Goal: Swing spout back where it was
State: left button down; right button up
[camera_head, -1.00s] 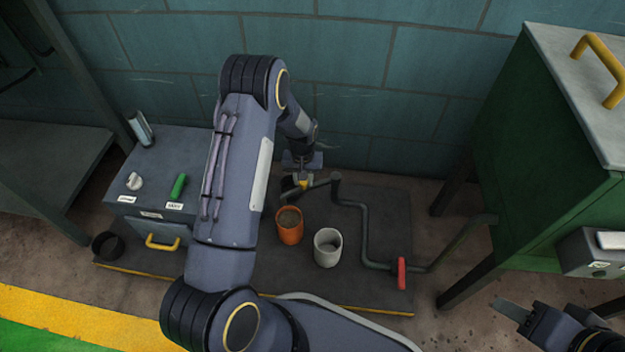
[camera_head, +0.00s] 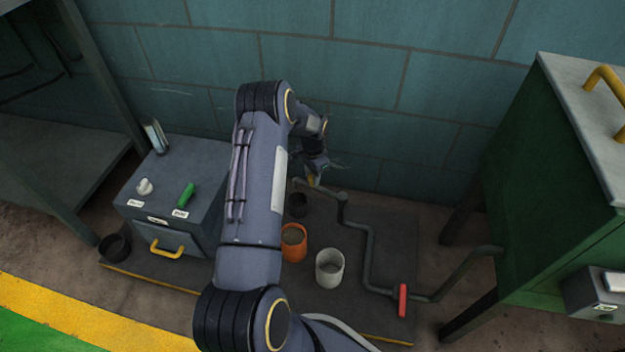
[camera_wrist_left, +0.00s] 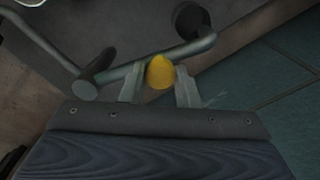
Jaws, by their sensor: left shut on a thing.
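The spout (camera_head: 328,190) is the short grey swinging arm of a floor-standing pipe. It points left and slightly toward the wall from its pivot (camera_head: 342,196). A yellow knob (camera_wrist_left: 160,72) sits on the spout. My left gripper (camera_head: 312,179) is shut on this knob, with one finger on each side of it in the left wrist view (camera_wrist_left: 159,86). The spout's open end (camera_wrist_left: 208,42) sticks out beyond the knob. A black cup (camera_head: 297,205) stands near the spout's end on the front side. My right gripper is not in view.
An orange cup (camera_head: 293,243) and a white cup (camera_head: 330,268) stand on the dark mat (camera_head: 390,225). A grey box (camera_head: 185,195) stands left. The tiled wall (camera_head: 350,90) is close behind.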

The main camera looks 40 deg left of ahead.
pick_arm(q)
jog(key=shift+w+m, duration=0.3)
jog(key=shift+w, duration=0.05)
jog(key=shift+w+a, duration=0.1)
jog(key=c, duration=1.1)
grip_release()
notch_tip(320, 180, up, 8)
jog(key=p, duration=0.3)
jog(key=shift+f, duration=0.15)
